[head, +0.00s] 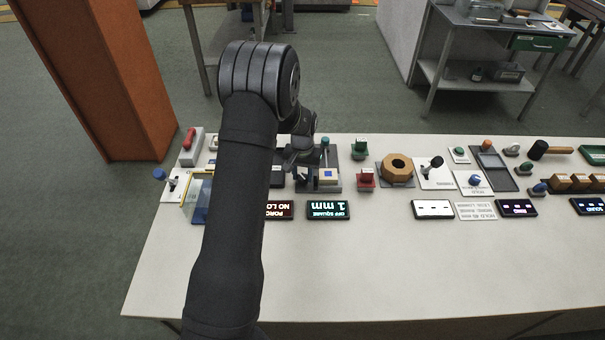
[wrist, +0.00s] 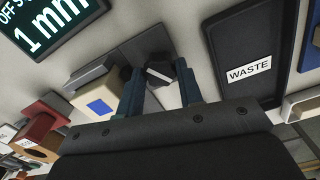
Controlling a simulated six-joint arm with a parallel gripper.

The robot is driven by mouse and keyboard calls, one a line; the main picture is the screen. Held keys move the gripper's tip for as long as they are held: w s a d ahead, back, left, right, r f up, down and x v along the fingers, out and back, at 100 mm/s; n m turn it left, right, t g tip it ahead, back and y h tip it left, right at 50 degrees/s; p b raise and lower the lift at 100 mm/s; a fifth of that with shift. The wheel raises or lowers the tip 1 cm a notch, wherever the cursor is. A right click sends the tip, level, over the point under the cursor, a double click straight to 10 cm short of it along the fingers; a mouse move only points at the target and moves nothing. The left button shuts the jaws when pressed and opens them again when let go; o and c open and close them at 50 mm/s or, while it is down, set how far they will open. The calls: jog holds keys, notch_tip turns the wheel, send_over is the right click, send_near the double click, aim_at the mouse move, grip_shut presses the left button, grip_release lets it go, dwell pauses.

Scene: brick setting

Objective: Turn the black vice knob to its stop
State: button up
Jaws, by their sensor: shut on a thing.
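The vice (head: 333,187) stands on the table just right of my arm, with a pale block marked with a blue square (head: 327,174) in it. In the wrist view the same block (wrist: 98,100) is left of my fingers. My gripper (wrist: 160,76) points down at the vice, its two teal fingers on either side of a small dark part, the black vice knob (wrist: 158,72), and is shut on it.
A display (head: 328,210) reads "OFF SQUARE 1 mm"; a "FORCE" display (head: 280,210) is partly behind my arm. A black tray labelled "WASTE" (wrist: 248,50) lies right of my fingers. A red-based part (head: 366,180) and a wooden ring (head: 397,169) stand further right. The table front is clear.

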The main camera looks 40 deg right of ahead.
aim_at(303, 177)
jog(key=n, duration=0.5)
jog(key=shift+n, duration=0.3)
jog(key=n, duration=0.4)
jog(key=shift+n, duration=0.4)
jog(key=o, duration=1)
jog(key=shift+c, duration=0.2)
jog(key=shift+r, duration=0.15)
notch_tip(303, 177, up, 17)
